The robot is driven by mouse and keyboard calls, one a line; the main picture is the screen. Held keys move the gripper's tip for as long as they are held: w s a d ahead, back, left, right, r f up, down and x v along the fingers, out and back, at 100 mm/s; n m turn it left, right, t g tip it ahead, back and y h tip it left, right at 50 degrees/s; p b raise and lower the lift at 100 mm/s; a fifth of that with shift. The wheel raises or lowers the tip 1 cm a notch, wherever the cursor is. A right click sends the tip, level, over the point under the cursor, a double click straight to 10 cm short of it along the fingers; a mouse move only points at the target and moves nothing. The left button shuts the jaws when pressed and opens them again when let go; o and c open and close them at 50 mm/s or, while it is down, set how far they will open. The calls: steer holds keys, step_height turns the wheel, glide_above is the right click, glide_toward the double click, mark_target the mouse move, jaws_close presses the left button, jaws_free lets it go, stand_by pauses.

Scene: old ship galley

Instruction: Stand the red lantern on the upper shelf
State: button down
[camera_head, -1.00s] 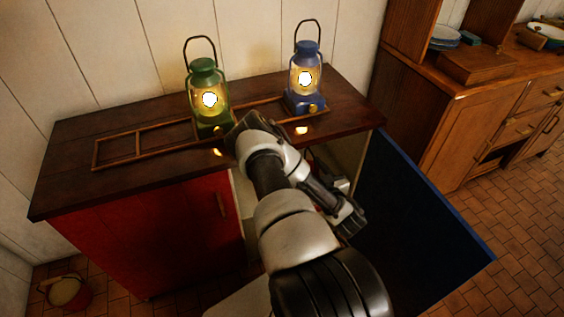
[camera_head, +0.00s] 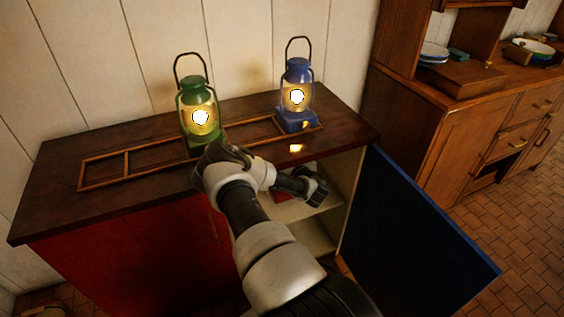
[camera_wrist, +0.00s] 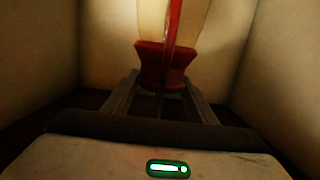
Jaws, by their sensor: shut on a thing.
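My gripper (camera_wrist: 160,88) is shut on the red lantern (camera_wrist: 151,62), whose red top and thin red upright part show between the fingers in the wrist view. Its lower part is hidden there. In the head view my gripper's hand (camera_head: 312,187) is at the open cupboard's mouth, with its fingertips hidden. A small red patch, likely the lantern (camera_head: 283,197), shows beside it. Below is a pale shelf board (camera_head: 303,212) inside the cupboard. I cannot tell whether the lantern touches it.
The blue door (camera_head: 405,225) hangs open at right; the red door (camera_head: 130,255) is closed. A dresser (camera_head: 450,140) stands farther right.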

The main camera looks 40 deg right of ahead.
steer(key=shift+w+r, duration=0.1)
steer(key=shift+w, duration=0.1)
steer(key=shift+f+b, duration=0.6)
steer(key=shift+f, duration=1.2)
steer(key=c, duration=0.8)
jaws_free()
steer(key=shift+f, duration=0.15)
steer(key=shift+o, duration=0.2)
steer(key=shift+r, duration=0.2)
steer(key=p+v, duration=0.3)
steer(key=v, duration=0.9)
steer(key=shift+f, duration=0.1)
